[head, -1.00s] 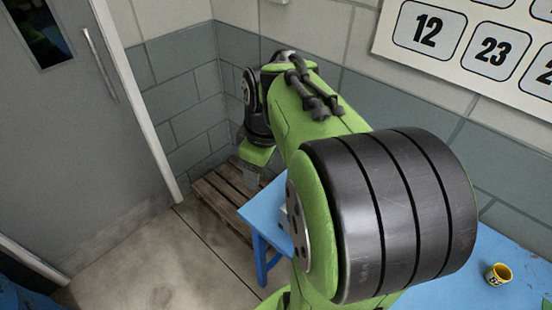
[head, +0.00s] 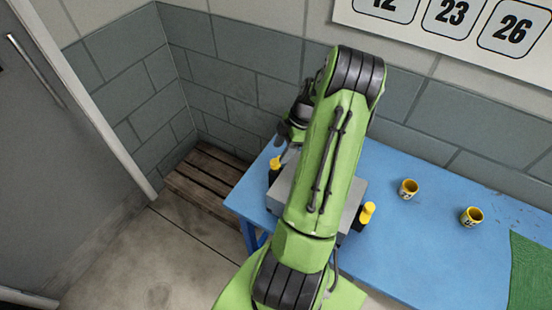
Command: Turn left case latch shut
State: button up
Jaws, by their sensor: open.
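A grey case (head: 279,190) stands on the blue table, mostly hidden behind my green arm. The left case latch (head: 275,166), black with a yellow end, shows at the case's left side. A second black and yellow latch (head: 366,213) shows at its right side. My gripper (head: 287,155) is open, just above and beside the left latch. It is small and partly hidden by my wrist, so I cannot tell whether it touches the latch. The exact turn of the left latch is also hard to make out.
The blue table (head: 420,240) holds two yellow cups (head: 408,189) (head: 472,217) and a green mat (head: 530,270) at right. A wooden pallet (head: 208,180) lies on the floor left of the table, near a grey door (head: 40,150). A block wall stands behind.

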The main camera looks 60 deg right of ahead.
aim_at(275, 162)
jog(key=x, duration=0.5)
jog(key=shift+a+f, duration=0.1)
jog(key=shift+c, duration=0.3)
jog(key=c, duration=1)
